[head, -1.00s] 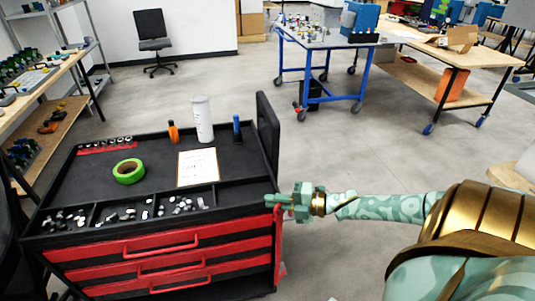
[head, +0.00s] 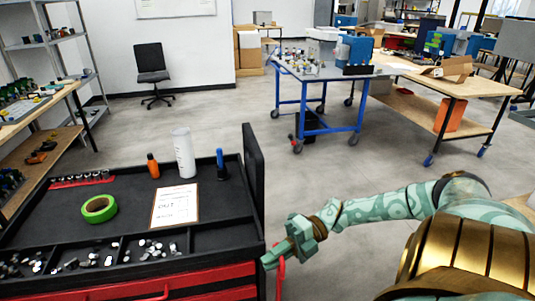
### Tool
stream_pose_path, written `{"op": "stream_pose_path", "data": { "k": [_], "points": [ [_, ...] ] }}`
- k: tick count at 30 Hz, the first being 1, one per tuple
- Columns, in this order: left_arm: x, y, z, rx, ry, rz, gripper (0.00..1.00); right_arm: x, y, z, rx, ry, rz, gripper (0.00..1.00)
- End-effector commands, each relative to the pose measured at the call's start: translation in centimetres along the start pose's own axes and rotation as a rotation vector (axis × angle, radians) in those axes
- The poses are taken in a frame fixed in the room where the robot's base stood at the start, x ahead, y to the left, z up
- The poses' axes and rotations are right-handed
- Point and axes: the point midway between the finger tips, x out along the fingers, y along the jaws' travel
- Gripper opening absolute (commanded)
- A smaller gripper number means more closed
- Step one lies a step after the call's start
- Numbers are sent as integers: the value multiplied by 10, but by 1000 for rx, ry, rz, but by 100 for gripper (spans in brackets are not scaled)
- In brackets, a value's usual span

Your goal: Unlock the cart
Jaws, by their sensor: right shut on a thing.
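The cart (head: 228,214) is a black tool cart with red drawers (head: 130,285) at the lower left, cut off by the bottom edge. My right gripper (head: 272,258) is at the cart's front right corner, fingers pointing left and down. It is shut on a red lever (head: 281,276) on the cart's right side. My left gripper is out of view.
On the cart top are green tape (head: 99,209), a white cylinder (head: 184,154), an orange bottle (head: 153,166), a blue item (head: 222,165) and a paper sheet (head: 175,205). A blue-framed table (head: 318,77) and a chair (head: 151,70) stand behind. The floor between is clear.

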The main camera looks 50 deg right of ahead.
Motion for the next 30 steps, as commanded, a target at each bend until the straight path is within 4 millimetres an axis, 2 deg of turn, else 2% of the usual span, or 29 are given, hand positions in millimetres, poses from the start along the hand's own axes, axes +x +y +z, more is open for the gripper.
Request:
{"op": "stream_pose_path", "data": {
  "k": [1,6,21,22,24,30],
  "points": [
    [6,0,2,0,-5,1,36,0,-6,0,-2,16,-8,0],
    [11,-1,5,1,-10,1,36,-3,-4,-2,-11,59,-12,0],
    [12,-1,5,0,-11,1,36,-4,-2,-3,-14,76,-12,0],
    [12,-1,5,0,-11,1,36,-4,-2,-3,-15,76,-12,13],
    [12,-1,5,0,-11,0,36,-4,-2,-3,-14,76,-12,33],
    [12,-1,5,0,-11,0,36,-4,-2,-3,-15,76,-10,33]
  ]
}}
